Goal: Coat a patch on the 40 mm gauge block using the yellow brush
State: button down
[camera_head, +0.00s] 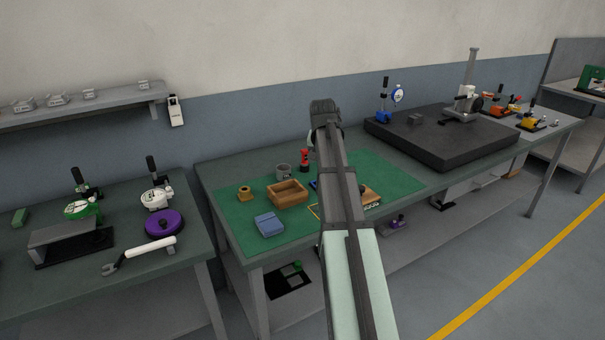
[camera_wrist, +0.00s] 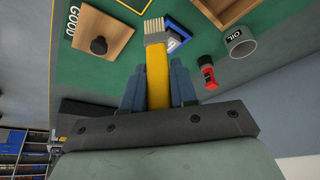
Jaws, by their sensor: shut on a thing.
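In the wrist view the yellow brush (camera_wrist: 157,72) is clasped between the two dark fingers of my gripper (camera_wrist: 158,90). Its pale bristles (camera_wrist: 155,29) point to the top of the picture, above the green mat, and I see no contact with any object. In the head view my own arm covers the gripper and brush. I cannot make out the 40 mm gauge block for certain. A wooden holder (camera_head: 370,195) with small pale pieces along its edge is partly hidden behind my arm in the head view.
On the green mat (camera_head: 230,222) are a wooden tray (camera_head: 287,194), a blue case (camera_head: 269,225), a brass-coloured piece (camera_head: 244,193), an oil cup (camera_wrist: 240,43) and a red-and-black item (camera_wrist: 208,74). A wooden board with a black knob (camera_wrist: 98,45) lies near "GOOD". A black slab (camera_head: 440,138) stands right.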

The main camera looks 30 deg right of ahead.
jog(key=w+d+r+n+y, duration=0.1)
jog(key=w+d+r+n, duration=0.2)
jog(key=w, duration=0.6)
jog(key=shift+n+t+y, duration=0.3)
jog(key=shift+n+t, duration=0.2)
jog(key=shift+n, duration=0.4)
jog(key=f, duration=0.3)
jog(key=d+f, duration=0.1)
jog(key=f, duration=0.2)
jog(key=d+f, duration=0.1)
jog(key=f, duration=0.2)
jog(key=shift+s+a, duration=0.1)
jog(key=shift+a, duration=0.55)
jog(key=shift+a+r, duration=0.2)
jog(key=shift+a, duration=0.05)
notch_tip(320, 180, up, 8)
